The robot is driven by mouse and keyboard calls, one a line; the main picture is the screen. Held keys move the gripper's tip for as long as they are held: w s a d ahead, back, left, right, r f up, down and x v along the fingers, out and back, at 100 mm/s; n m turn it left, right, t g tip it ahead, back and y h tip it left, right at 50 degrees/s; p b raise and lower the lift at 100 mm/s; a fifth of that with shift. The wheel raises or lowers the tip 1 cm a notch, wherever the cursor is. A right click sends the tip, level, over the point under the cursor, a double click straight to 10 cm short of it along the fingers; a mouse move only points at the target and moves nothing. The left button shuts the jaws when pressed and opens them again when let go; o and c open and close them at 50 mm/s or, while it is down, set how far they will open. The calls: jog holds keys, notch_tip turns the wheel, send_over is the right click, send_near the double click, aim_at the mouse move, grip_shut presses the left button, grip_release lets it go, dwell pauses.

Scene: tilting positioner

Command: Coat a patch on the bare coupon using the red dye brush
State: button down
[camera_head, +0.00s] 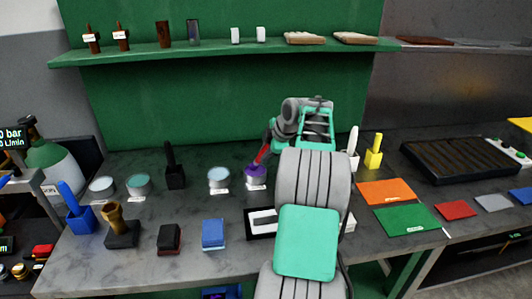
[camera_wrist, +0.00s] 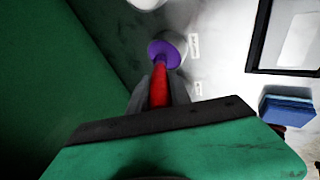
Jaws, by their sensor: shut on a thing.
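My gripper (camera_head: 270,138) is shut on the red dye brush (camera_head: 263,155), whose red handle also shows in the wrist view (camera_wrist: 159,88). The brush tilts down to a pot with a purple top (camera_head: 255,171), which shows as a purple disc in the wrist view (camera_wrist: 158,47). The brush's lower end meets the purple in both views; I cannot tell whether it is dipped in or just above. A pale plate, seemingly the coupon (camera_head: 264,219), lies in a black frame (camera_head: 250,234), partly hidden by my arm. The plate and frame also show in the wrist view (camera_wrist: 298,40).
Left of the purple pot stand a light-blue pot (camera_head: 219,178), a black brush in a holder (camera_head: 175,172) and a teal pot (camera_head: 138,184). A blue block (camera_head: 213,232) lies in front. Orange (camera_head: 386,192) and green (camera_head: 408,219) sheets lie right of my arm.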

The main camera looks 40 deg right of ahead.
dwell(0.4)
jog(key=shift+r+p, duration=2.4)
jog(key=shift+r, duration=1.1)
